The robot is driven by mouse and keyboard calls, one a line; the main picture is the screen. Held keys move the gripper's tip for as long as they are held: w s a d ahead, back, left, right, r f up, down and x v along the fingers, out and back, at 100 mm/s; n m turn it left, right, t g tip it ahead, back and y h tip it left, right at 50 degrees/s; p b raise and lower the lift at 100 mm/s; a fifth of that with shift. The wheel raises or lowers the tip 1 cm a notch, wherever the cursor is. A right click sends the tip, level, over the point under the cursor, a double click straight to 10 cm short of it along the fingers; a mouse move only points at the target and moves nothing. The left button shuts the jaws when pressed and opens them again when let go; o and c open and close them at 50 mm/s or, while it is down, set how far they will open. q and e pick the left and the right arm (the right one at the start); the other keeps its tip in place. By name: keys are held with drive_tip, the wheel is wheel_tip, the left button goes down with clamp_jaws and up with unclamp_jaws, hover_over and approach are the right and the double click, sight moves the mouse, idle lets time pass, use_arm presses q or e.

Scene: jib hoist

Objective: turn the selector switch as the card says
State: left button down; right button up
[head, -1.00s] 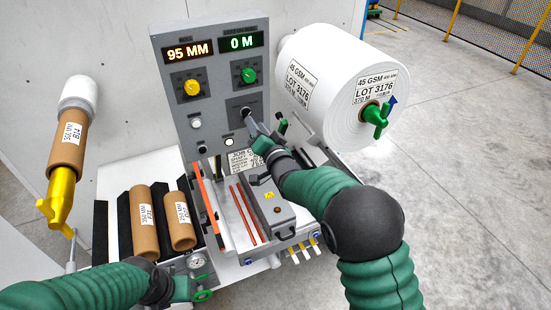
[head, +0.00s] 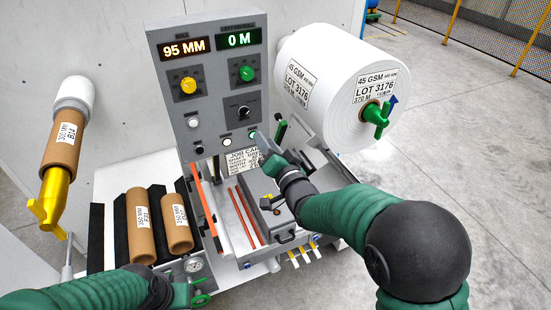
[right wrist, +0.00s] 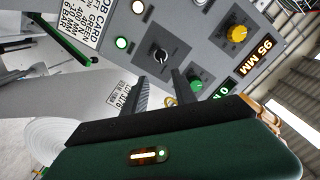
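The selector switch (head: 243,111) is a black knob on a dark plate on the grey panel, below the green knob. It also shows in the right wrist view (right wrist: 160,55), beyond the fingertips; I cannot read its marks.
The panel has a yellow knob (head: 187,86), a green knob (head: 246,74), a white button (head: 193,123) and lit buttons (head: 227,141). A white roll (head: 340,85) stands close at right. Brown cores (head: 140,225) lie at lower left.

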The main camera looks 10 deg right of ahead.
drive_tip(key=shift+b+v, duration=0.6)
drive_tip(key=shift+v, duration=2.35)
drive_tip(key=shift+a, duration=0.1)
